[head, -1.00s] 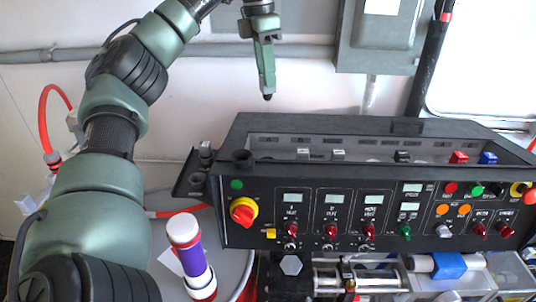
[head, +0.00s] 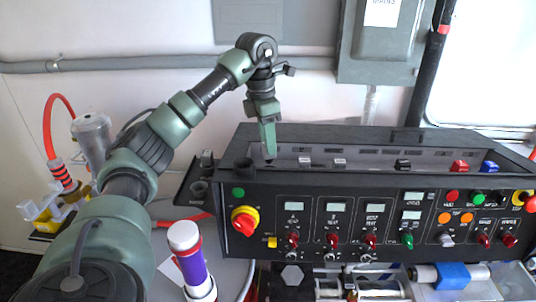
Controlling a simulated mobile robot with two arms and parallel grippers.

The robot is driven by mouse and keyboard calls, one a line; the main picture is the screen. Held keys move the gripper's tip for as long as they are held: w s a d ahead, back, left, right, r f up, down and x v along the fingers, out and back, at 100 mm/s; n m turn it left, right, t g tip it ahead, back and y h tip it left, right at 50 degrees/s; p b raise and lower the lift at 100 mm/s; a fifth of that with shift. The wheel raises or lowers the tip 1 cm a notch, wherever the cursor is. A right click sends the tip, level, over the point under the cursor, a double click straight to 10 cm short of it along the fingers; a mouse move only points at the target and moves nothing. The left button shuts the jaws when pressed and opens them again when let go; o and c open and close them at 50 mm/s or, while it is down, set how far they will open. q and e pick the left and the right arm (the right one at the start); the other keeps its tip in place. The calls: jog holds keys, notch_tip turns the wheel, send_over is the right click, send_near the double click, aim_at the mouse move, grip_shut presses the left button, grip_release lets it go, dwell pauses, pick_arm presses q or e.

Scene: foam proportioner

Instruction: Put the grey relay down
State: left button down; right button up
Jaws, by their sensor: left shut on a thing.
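My left gripper (head: 268,154) points down at the left end of the recessed top of the black control panel (head: 330,184). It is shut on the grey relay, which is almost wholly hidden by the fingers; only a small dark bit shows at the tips. I cannot tell whether the relay touches the panel's recess floor. To its right, two pale-topped relays (head: 304,162) sit in the recess, then a black one (head: 402,165), a red one (head: 460,167) and a blue one (head: 490,168). My right gripper is not in view.
A black side bracket (head: 197,188) with round cups is fixed at the panel's left. A purple and white cylinder (head: 188,258) stands in front of it. A red-yellow knob (head: 244,219) sticks out of the panel front. A grey wall box (head: 385,40) is behind.

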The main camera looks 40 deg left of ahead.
pick_arm(q)
notch_tip(320, 180, down, 4)
jog(key=shift+a+r+p, duration=0.1)
jog(key=shift+p, duration=0.45)
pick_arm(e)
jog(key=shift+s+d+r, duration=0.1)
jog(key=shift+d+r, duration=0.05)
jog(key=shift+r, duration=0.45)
pick_arm(q)
jog(key=shift+f, duration=0.2)
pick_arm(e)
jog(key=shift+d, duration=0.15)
pick_arm(q)
jog(key=shift+f, duration=0.15)
jog(key=c, duration=1.1)
grip_release()
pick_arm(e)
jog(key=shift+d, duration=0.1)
